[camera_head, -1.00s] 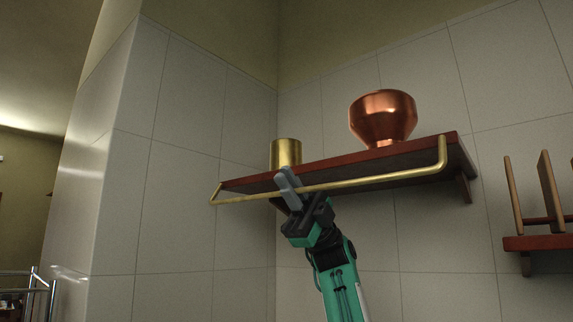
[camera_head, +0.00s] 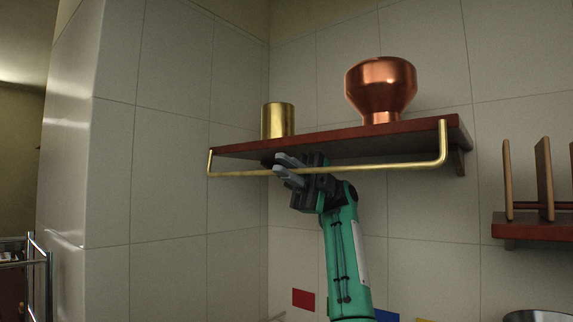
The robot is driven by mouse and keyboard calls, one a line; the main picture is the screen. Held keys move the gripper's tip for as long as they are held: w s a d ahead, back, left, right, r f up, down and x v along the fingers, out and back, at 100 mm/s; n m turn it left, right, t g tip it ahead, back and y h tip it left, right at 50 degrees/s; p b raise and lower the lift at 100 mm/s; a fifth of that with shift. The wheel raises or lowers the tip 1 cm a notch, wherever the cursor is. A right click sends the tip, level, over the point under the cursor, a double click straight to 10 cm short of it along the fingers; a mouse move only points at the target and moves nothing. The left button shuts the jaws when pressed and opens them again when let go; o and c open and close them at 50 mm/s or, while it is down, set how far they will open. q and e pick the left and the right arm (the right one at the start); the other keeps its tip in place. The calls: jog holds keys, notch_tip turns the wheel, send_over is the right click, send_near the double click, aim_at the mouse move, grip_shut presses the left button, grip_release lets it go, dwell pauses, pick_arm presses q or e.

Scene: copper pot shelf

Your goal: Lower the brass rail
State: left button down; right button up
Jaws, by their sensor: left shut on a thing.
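The brass rail (camera_head: 390,166) is a thin gold bar with bent ends at the front of a dark red wooden shelf (camera_head: 340,143). Its long bar hangs a little below the shelf's front edge, with its two end arms rising to the shelf's ends. My left gripper (camera_head: 283,167) comes up from below and is shut on the rail left of its middle, with one grey finger above the bar and one below. The gripper hides a short stretch of the bar. My right gripper is not in view.
A brass cylinder (camera_head: 278,120) and a copper pot (camera_head: 381,88) stand on the shelf above the rail. A second red shelf with wooden uprights (camera_head: 544,180) is at the right. Tiled walls meet behind my gripper. The space below the rail at the left is clear.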

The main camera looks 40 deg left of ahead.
pick_arm(q)
jog(key=c, duration=1.5)
grip_release()
send_near(295, 172)
jog(key=shift+a+b+x, duration=0.2)
jog(key=shift+b+x, duration=0.05)
jog(key=shift+x, duration=0.7)
jog(key=shift+a+b+x, duration=0.2)
jog(key=shift+a+x, duration=0.05)
jog(key=shift+x, duration=0.65)
jog(key=shift+r, duration=0.1)
